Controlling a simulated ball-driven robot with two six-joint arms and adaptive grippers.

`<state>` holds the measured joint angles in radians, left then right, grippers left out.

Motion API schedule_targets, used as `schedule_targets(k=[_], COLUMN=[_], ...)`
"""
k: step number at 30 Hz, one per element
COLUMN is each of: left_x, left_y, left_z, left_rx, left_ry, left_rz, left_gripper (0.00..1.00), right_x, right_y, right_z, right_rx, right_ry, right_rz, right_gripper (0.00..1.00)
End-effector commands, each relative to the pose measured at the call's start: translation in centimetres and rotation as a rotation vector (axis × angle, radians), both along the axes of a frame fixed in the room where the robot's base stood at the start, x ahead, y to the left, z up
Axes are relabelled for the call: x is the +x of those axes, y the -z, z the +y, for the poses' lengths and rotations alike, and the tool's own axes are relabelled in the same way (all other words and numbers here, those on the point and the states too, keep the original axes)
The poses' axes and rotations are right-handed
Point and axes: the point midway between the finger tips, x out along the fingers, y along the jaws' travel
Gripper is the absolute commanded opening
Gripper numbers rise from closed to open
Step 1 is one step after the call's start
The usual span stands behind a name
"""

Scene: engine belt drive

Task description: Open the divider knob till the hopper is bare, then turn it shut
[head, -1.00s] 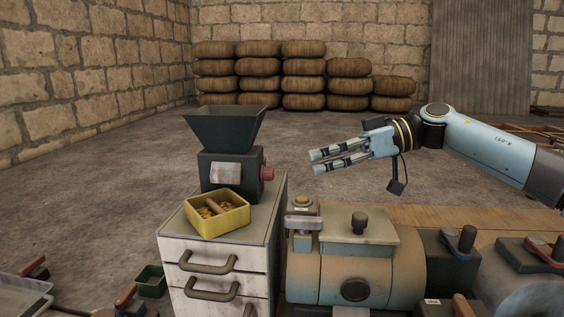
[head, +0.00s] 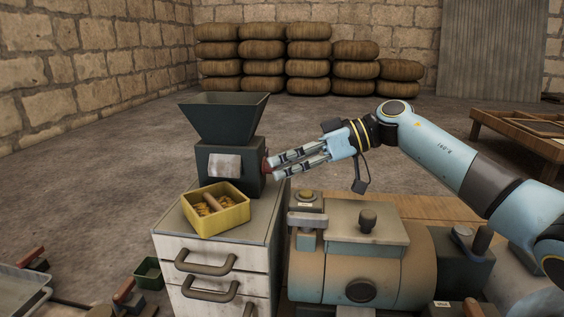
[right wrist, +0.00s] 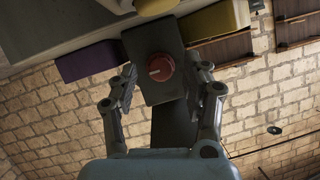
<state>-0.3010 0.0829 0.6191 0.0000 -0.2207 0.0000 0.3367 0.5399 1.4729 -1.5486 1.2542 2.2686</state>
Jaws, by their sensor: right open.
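The hopper (head: 223,118) is a dark funnel on a dark box-shaped divider body (head: 231,168), standing on a white drawer cabinet. The red divider knob (right wrist: 160,67) is on the body's right side and faces the right wrist camera, with a pale mark on its face. In the head view the fingers mostly hide it. My right gripper (head: 270,166) is open, its two fingers reaching left toward the knob. In the right wrist view the fingers (right wrist: 160,95) stand on either side of the knob, apart from it. The hopper's inside is not visible. My left gripper is not in view.
A yellow box (head: 232,222) with small brownish pieces and a scoop-like handle sits before the divider on the cabinet (head: 172,239). A tan machine (head: 365,262) with a lidded top stands right of the cabinet, below my right arm. Stacked sacks (head: 262,68) stand far behind.

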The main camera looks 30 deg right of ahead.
Motion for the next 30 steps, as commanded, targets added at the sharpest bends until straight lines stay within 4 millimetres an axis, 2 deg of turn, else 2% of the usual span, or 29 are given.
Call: schedule_targets(k=[3,11,22,30], left_x=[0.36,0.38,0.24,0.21], left_y=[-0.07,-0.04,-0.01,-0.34], left_z=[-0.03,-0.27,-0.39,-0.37], left_rx=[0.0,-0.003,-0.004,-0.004], left_ry=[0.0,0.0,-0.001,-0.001], left_rz=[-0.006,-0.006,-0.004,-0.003], left_gripper=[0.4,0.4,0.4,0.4], right_x=[0.34,0.38,0.36,0.33], right_y=[0.17,0.27,0.26,0.18], right_z=[0.61,0.68,0.66,0.67], right_rx=[0.001,-0.001,0.0,-0.01], right_ry=[-0.001,-0.001,0.0,-0.001], right_rz=[-0.001,-0.002,-0.001,-0.012], right_gripper=[0.48,0.48,0.01,0.0])
